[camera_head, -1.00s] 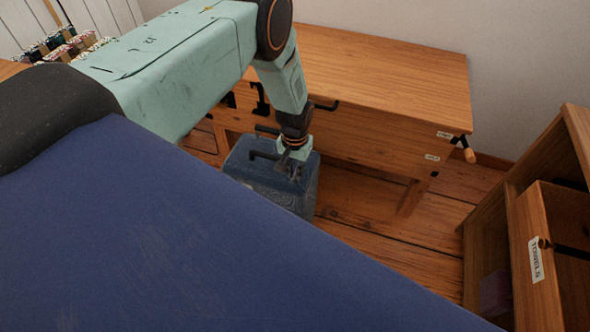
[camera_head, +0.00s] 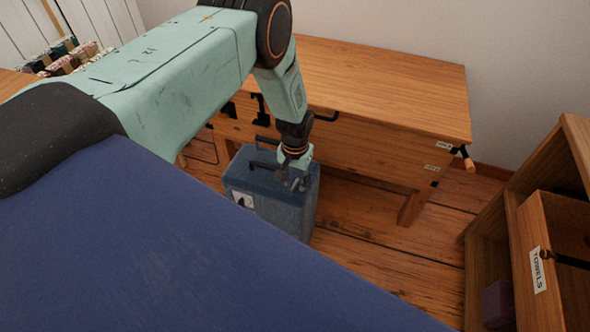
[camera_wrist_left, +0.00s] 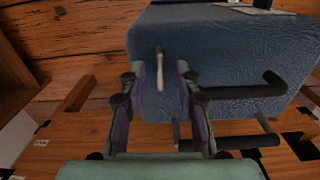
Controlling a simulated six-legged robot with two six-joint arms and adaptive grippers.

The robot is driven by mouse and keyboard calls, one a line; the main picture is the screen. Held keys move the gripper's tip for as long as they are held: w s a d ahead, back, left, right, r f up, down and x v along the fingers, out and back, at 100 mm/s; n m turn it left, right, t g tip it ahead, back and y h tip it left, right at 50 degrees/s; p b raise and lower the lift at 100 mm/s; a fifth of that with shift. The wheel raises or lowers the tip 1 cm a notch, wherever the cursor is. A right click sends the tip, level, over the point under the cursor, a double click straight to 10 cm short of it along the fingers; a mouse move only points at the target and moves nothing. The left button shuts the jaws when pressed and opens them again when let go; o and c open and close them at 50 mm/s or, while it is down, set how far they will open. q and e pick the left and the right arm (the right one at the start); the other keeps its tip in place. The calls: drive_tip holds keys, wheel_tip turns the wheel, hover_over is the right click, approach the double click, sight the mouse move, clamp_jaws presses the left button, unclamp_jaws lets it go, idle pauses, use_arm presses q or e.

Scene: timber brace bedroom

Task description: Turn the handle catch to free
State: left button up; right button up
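A blue case (camera_head: 262,205) stands on the floor in front of the wooden desk, with dark bar handles (camera_head: 262,166) on top. In the left wrist view, the case's blue surface (camera_wrist_left: 225,60) carries a small pale lever (camera_wrist_left: 160,72), which looks like the handle catch, and a dark bar handle (camera_wrist_left: 250,90). My left gripper (camera_head: 297,183) is over the case's top right. In the left wrist view, my left gripper (camera_wrist_left: 160,82) is open, its fingers on either side of the lever with gaps visible. I cannot tell its exact height. My right gripper is not in view.
The wooden desk (camera_head: 390,85) stands behind the case, with a black handle on its front and a wooden-gripped crank (camera_head: 469,164) at its right end. A wooden unit with a "TOWELS" drawer (camera_head: 536,270) is at right. Floor between them is clear.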

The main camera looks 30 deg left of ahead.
sight(295, 183)
use_arm(q)
wheel_tip(295, 183, up, 11)
drive_tip(key=shift+r, duration=0.2)
idle(0.6)
drive_tip(key=s+d+f+t, duration=0.1)
drive_tip(key=s+d+f, duration=0.2)
drive_tip(key=s, duration=0.3)
drive_tip(key=s+d+f+t, duration=0.2)
drive_tip(key=s+d+f, duration=0.1)
drive_tip(key=s, duration=0.3)
drive_tip(key=s+d+r+m+g+p, duration=0.1)
drive_tip(key=s+d+g, duration=0.1)
drive_tip(key=s, duration=1.8)
drive_tip(key=shift+s+r+m+g+p, duration=0.25)
drive_tip(key=shift+m+g+p, duration=0.1)
drive_tip(key=shift+g, duration=0.15)
